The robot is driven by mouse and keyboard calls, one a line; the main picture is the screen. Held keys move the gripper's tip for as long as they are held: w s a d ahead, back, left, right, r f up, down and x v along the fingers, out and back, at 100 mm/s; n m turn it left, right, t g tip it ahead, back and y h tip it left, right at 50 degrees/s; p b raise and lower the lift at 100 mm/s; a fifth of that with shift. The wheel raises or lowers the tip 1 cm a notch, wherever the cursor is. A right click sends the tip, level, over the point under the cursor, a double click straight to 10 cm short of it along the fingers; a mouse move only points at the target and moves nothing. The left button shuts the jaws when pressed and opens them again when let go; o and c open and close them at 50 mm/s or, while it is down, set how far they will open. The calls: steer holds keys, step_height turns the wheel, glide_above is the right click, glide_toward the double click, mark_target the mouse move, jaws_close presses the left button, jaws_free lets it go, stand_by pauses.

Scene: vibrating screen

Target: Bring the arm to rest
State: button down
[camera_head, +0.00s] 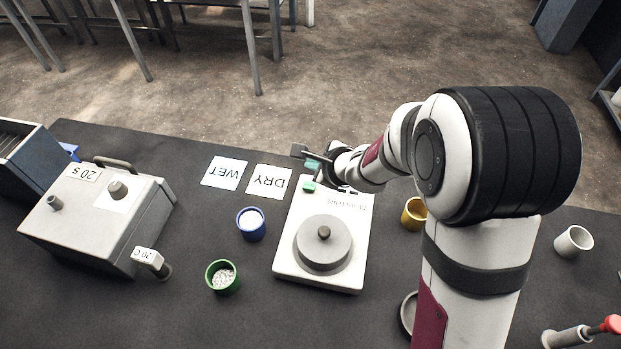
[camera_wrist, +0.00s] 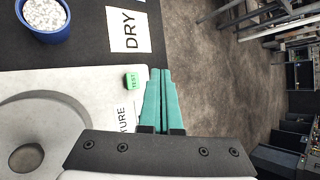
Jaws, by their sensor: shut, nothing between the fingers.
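My gripper (camera_head: 311,175) is near the far edge of the white machine with a round grey lid (camera_head: 323,242). In the wrist view its teal fingers (camera_wrist: 160,100) are shut together with nothing between them. They are beside the green TEST button (camera_wrist: 132,81), which also shows in the head view (camera_head: 309,187). I cannot tell whether the fingers touch the machine. My arm reaches in from the right and hides part of the table.
A blue cup (camera_head: 251,225) and a green cup (camera_head: 222,277) hold pale material. WET (camera_head: 224,173) and DRY (camera_head: 268,180) cards lie behind. A grey box (camera_head: 98,215) stands left; a yellow cup (camera_head: 413,213) and white cup (camera_head: 573,242) stand right.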

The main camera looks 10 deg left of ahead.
steer(key=s+r+n+g+y, duration=0.25)
steer(key=s+r+n, duration=0.45)
steer(key=s+r, duration=0.35)
steer(key=s+d+f+n+g+h, duration=0.1)
steer(key=s+d+n+g+h, duration=0.3)
steer(key=s+d, duration=1.2)
steer(key=s+n+h, duration=0.2)
steer(key=s+h, duration=0.1)
steer(key=s, duration=0.1)
steer(key=shift+s+d+f, duration=0.25)
steer(key=shift+d+f, duration=0.1)
steer(key=shift+d, duration=0.05)
